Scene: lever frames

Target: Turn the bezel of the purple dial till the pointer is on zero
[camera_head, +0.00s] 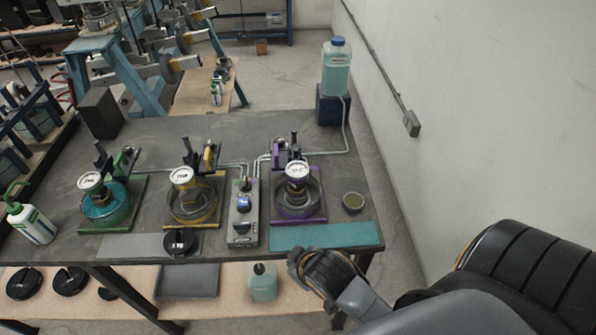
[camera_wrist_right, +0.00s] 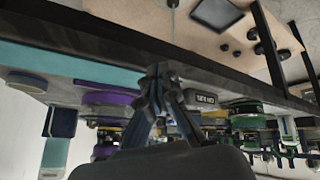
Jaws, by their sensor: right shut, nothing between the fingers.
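The purple dial (camera_head: 297,170) has a white face with dark marks, too small for me to read the pointer. It stands over a round purple-based dish (camera_head: 297,213) at the right of the bench. In the right wrist view, which is upside down, a purple ring (camera_wrist_right: 110,98) shows left of my fingers; the dial face is not seen there. My right gripper (camera_wrist_right: 158,72) is shut and empty, apart from the dial. In the head view my right arm reaches the bench's front edge, and its fingertips cannot be made out. My left gripper is in neither view.
A green-based dial (camera_head: 91,181) and a yellow-based dial (camera_head: 182,176) stand to the left. A grey switch box (camera_head: 243,215) is just left of the purple dish. The wall is at right.

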